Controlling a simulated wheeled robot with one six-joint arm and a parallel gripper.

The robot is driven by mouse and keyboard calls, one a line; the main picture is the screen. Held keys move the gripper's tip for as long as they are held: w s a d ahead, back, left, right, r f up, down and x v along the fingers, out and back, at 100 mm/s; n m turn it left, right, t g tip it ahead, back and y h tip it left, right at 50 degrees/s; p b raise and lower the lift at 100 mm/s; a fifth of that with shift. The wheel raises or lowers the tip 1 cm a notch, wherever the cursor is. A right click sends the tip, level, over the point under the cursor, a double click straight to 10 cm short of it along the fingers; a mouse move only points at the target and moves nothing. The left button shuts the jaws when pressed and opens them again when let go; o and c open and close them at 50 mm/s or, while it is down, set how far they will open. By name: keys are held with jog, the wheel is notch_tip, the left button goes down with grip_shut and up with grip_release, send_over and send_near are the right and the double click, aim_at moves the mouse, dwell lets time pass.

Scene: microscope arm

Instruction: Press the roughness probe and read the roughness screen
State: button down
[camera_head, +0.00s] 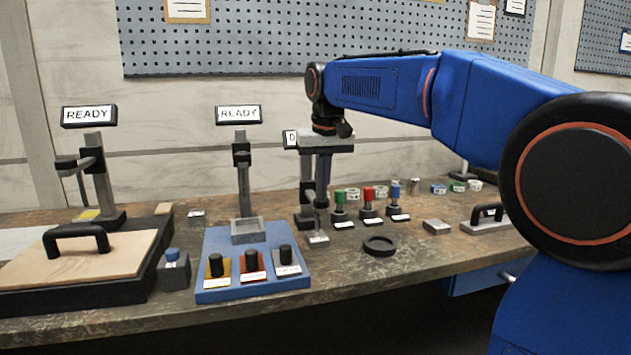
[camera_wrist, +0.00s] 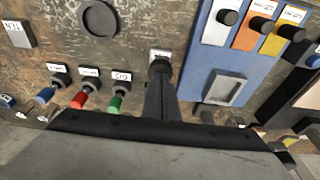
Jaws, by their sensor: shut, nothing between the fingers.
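My gripper (camera_head: 320,206) points down at the middle of the bench, its fingers shut with nothing between them. In the wrist view the dark fingertips (camera_wrist: 160,69) are right at a small labelled metal block (camera_wrist: 160,54), which also shows below them in the head view (camera_head: 317,238). I cannot tell whether they touch it. A stand directly behind my gripper carries a screen (camera_head: 290,138), mostly hidden by my gripper; only its left edge shows. Two other stands have screens reading READY, one at left (camera_head: 88,115) and one mid-bench (camera_head: 238,113). Which screen or probe is the roughness one is not legible.
A blue tray (camera_head: 254,293) with three black knobs and a grey recess lies left of my gripper. Green (camera_head: 340,197), red (camera_head: 368,193) and blue (camera_head: 395,189) handled tools stand to the right. A black ring (camera_head: 380,246) lies in front of them. A handled board (camera_head: 80,262) fills the left.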

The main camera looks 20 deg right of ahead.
jog(key=shift+f, duration=0.25)
jog(key=shift+w+v, duration=0.2)
jog(key=shift+v, duration=0.85)
jog(key=shift+w+v, duration=0.25)
jog(key=shift+v, duration=0.8)
jog(key=shift+w+v, duration=0.2)
jog(key=shift+v, duration=0.85)
jog(key=shift+r, duration=0.2)
jog(key=v, duration=1.7)
jog(key=shift+r, duration=0.1)
jog(key=s+d+f, duration=0.2)
jog(key=s+f, duration=0.8)
jog(key=f, duration=0.5)
jog(key=s+d+f+t, duration=0.1)
jog(key=s+d+f, duration=0.1)
jog(key=s+f, duration=0.7)
jog(key=s+d+f+t, duration=0.1)
jog(key=s+d+f, duration=0.2)
jog(key=s+f, duration=0.7)
notch_tip(320, 180, down, 13)
jog(key=shift+s+r, duration=0.1)
jog(key=shift+s, duration=0.25)
